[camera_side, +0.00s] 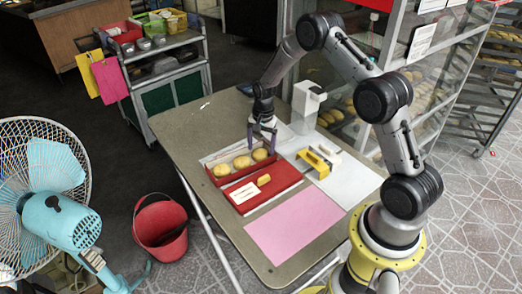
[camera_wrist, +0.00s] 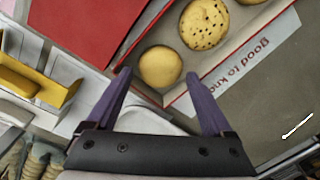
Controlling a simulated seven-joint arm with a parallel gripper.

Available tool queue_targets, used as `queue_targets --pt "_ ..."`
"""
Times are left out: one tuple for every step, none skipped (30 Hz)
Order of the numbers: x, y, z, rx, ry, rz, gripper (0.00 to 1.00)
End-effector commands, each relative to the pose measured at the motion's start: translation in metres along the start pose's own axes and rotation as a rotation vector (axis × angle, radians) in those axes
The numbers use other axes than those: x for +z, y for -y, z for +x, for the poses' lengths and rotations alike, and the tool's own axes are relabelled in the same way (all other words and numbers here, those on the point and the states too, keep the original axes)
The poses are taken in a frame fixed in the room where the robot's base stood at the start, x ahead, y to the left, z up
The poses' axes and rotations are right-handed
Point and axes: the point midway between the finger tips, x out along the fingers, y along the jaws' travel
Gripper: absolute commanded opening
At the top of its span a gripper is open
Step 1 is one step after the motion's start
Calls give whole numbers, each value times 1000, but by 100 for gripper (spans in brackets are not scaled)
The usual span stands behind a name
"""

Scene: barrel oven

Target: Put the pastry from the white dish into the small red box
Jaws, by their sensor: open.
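The small red box (camera_side: 245,174) lies open on the table, with three round golden pastries in a row inside. The pastry at its right end (camera_side: 260,154) is plain in the wrist view (camera_wrist: 160,67); the middle one (camera_wrist: 203,24) is speckled with dark bits. My gripper (camera_side: 262,149) is over that right end, with its purple fingers apart and nothing between them. In the wrist view the plain pastry shows just beyond the fingertips (camera_wrist: 159,76). A white rounded surface (camera_wrist: 150,120), perhaps the white dish, shows between the fingers, partly hidden by my gripper. I see no pastry on it.
A pink sheet (camera_side: 295,226) is nearer the front. A yellow object (camera_side: 314,162) and a white dispenser (camera_side: 306,105) stand to the right. The table's left part is clear.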

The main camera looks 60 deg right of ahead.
Motion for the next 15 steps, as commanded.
queue_targets --pt "-1 1 -12 -4 -3 0 86" --pt "-1 1 -18 -4 -3 0 86" --pt "-1 1 -27 -4 -3 0 86" --pt "-1 1 -33 -4 -4 0 86" --pt "-1 1 -39 -4 -3 0 86" --pt "-1 1 -48 -5 -4 0 86" --pt "-1 1 -54 -4 -3 0 86" --pt "-1 1 -60 -4 -4 0 86" --pt "-1 1 -67 -4 -3 0 86" --pt "-1 1 -72 -3 -3 0 86" --pt "-1 0 -77 -3 -3 0 86" --pt "0 0 -82 -2 -2 0 86" --pt "-1 0 -86 -2 -2 0 86" --pt "-1 0 -89 -2 -2 0 86" --pt "0 0 -92 -1 -1 0 86"
